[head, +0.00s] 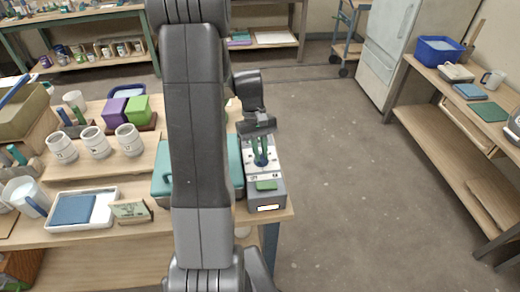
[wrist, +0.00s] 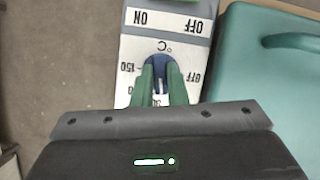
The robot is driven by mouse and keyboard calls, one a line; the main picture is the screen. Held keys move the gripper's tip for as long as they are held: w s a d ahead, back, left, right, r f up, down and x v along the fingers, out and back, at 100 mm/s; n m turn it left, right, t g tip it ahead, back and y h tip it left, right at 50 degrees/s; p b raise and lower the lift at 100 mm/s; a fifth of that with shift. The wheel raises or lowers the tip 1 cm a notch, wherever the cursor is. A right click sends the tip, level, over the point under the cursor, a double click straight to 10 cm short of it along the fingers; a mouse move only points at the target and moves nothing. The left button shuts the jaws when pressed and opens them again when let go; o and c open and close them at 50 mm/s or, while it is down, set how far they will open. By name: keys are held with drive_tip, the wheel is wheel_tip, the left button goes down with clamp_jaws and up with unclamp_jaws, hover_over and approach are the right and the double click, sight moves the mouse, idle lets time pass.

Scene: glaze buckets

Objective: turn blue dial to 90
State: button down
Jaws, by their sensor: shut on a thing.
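The blue dial (wrist: 157,63) sits on the white face of a control box (head: 265,197). In the wrist view its scale shows "150", "OFF" and "°C", upside down, with a partly hidden number below. The dial also shows in the head view (head: 261,162). My gripper (wrist: 160,80) is shut on the dial, with one green finger on each side of it. The fingers hide much of the dial, and I cannot read its exact setting. A white mark shows between the fingers.
A teal case (wrist: 270,90) with a handle stands right beside the box. White cups (head: 96,142), a purple block (head: 113,111), a green block (head: 138,108) and a white tray (head: 82,210) stand left on the bench. The floor (head: 350,200) on the right is free.

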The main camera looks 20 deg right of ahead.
drive_tip(key=shift+d+m+y, duration=0.1)
drive_tip(key=shift+m+y, duration=0.4)
drive_tip(key=shift+m, duration=0.7)
drive_tip(key=c, duration=1.4)
unclamp_jaws()
drive_tip(key=shift+c, duration=0.2)
drive_tip(key=shift+r, duration=0.1)
drive_tip(key=v, duration=1.3)
drive_tip(key=shift+r, duration=0.4)
drive_tip(key=shift+f, duration=0.15)
